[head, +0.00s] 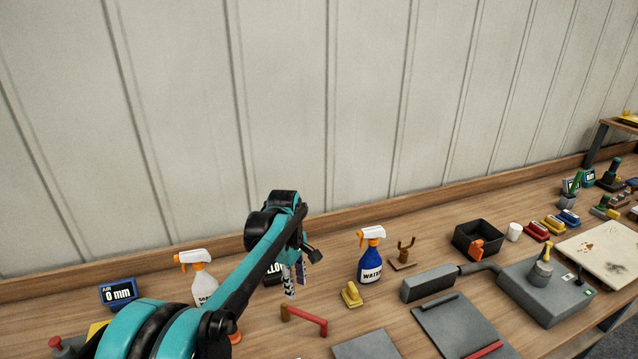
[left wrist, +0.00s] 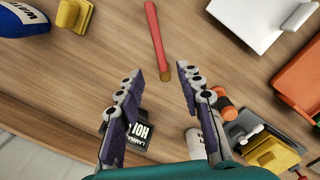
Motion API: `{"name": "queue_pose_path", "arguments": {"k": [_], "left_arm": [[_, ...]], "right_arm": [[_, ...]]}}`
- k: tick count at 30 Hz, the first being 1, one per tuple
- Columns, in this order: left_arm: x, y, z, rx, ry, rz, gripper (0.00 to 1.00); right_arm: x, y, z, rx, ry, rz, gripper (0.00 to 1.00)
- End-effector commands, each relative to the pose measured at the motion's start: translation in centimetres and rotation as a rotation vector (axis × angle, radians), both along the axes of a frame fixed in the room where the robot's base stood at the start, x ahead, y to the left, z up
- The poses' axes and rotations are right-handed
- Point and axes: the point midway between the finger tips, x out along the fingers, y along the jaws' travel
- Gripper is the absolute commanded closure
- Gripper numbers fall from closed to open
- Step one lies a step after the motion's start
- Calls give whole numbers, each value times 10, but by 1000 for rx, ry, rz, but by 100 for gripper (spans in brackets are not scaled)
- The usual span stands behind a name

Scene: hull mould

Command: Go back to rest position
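My left arm comes in from the lower left in the head view. Its gripper (head: 290,278) hangs above the bench, left of the blue water spray bottle (head: 371,262). In the left wrist view the two fingers of the left gripper (left wrist: 155,100) stand wide apart with only bare wood between the tips. A red bar handle (head: 304,318) lies on the bench just beyond the fingers; it also shows in the left wrist view (left wrist: 154,35). My right gripper is in neither view.
A white spray bottle (head: 198,282) stands behind my left arm, and a dark labelled block (head: 272,272) is partly hidden by it. A yellow block (head: 351,295), black bin (head: 478,240) and grey machine (head: 545,290) stand to the right. The space above the bench is open.

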Motion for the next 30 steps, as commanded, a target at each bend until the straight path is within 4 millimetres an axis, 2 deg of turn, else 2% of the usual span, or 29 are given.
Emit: {"name": "queue_pose_path", "arguments": {"k": [5, 9, 14, 19, 24, 30], "left_arm": [[-28, 14, 18, 1, -77, -119, 63], [-71, 32, 34, 22, -192, -302, 63], [-123, 52, 40, 79, -320, -519, 63], [-179, 69, 27, 173, -444, -746, 63], [-225, 82, 2, 289, -538, -950, 63], [-252, 89, -21, 386, -591, -1091, 63]], "right_arm": [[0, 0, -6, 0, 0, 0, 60], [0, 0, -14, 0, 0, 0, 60], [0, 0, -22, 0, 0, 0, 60], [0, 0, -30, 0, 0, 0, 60], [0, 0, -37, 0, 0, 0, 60], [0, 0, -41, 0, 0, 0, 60]]}}
